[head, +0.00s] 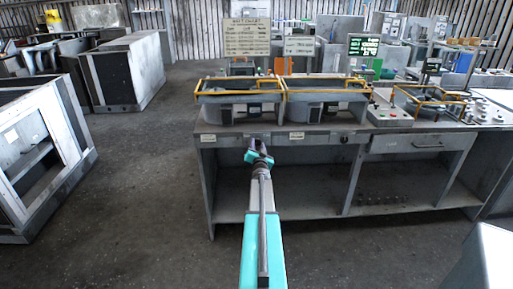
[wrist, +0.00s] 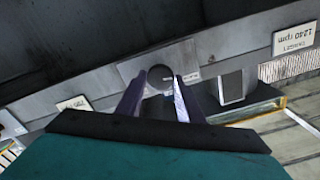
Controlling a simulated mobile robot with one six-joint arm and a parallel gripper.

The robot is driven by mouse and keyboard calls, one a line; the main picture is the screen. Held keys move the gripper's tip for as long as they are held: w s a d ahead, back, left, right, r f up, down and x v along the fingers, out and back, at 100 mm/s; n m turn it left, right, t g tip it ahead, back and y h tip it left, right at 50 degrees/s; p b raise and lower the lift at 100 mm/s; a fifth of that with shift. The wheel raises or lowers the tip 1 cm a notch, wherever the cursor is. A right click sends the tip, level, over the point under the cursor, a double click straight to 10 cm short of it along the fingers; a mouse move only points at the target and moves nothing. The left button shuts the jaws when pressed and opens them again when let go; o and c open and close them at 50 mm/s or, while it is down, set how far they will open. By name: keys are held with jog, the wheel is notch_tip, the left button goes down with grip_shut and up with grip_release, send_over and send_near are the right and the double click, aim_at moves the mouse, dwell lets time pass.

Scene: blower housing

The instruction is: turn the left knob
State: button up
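A dark round knob (wrist: 160,77) sits on a light plate on the bench's front edge, in the middle of the wrist view. My gripper (wrist: 160,84) is open, its two fingers pointing at the knob. The fingertips stand on either side of the knob, with a narrow gap; I cannot tell whether they touch it. In the head view my gripper (head: 258,150) is at the bench front, below the left blower housing (head: 232,100), and hides the knob. The wrist view is upside down.
A label reading 1240 rpm (wrist: 295,40) and another rpm label (wrist: 75,103) flank the knob. The workbench (head: 345,141) has yellow-railed housings, a drawer and a lower shelf. A grey cabinet (head: 40,150) stands at left. The floor between (head: 150,180) is clear.

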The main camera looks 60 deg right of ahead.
jog(key=o, duration=0.4)
jog(key=shift+d, duration=0.15)
jog(key=b+v, duration=0.2)
jog(key=v, duration=1.2)
dwell(0.5)
jog(key=shift+s, duration=0.1)
dwell(0.4)
